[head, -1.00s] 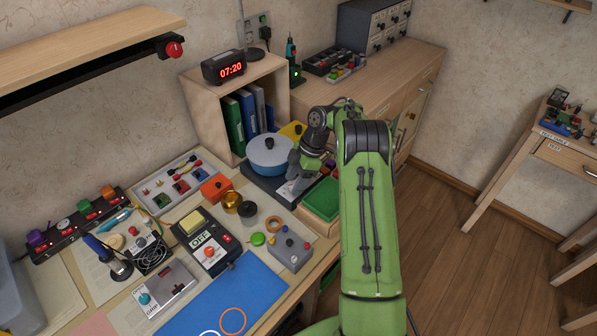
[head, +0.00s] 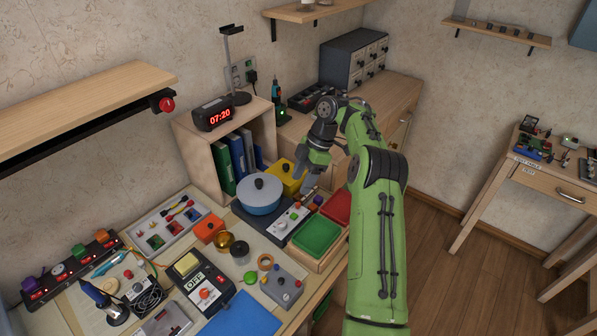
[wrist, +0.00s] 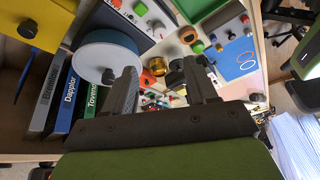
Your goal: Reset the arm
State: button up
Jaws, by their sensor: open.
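My green arm reaches over the right side of the workbench in the head view. My gripper (head: 306,186) hangs above the bench, to the right of the blue pot (head: 260,194) with its grey lid. In the wrist view my gripper (wrist: 165,92) shows two dark fingers spread apart with nothing held between them. The pot (wrist: 108,55) lies left of the fingers there. The green tray (head: 316,236) and red tray (head: 338,206) sit below and to the right of my gripper.
A shelf box (head: 188,142) with binders and a clock (head: 213,114) stands behind the pot. A yellow box (head: 284,177) is close to the gripper. Switch boxes and parts crowd the bench's left. A blue mat (head: 240,316) lies at the front. Floor at right is open.

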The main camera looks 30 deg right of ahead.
jog(key=s+a+r+m+t+h, duration=0.1)
jog(key=s+a+r+m+h, duration=0.1)
jog(key=s+a+r+m, duration=0.35)
jog(key=s+a+r+m+t+h, duration=0.1)
jog(key=s+a+r+m, duration=0.1)
jog(key=s+a+r, duration=0.65)
jog(key=s+a+m+t+h, duration=0.1)
jog(key=s+a+m+t, duration=0.2)
jog(key=s+m, duration=0.5)
jog(key=s, duration=0.9)
jog(key=shift+s+m+h, duration=0.25)
jog(key=shift+m+h, duration=0.05)
jog(key=shift+m, duration=0.05)
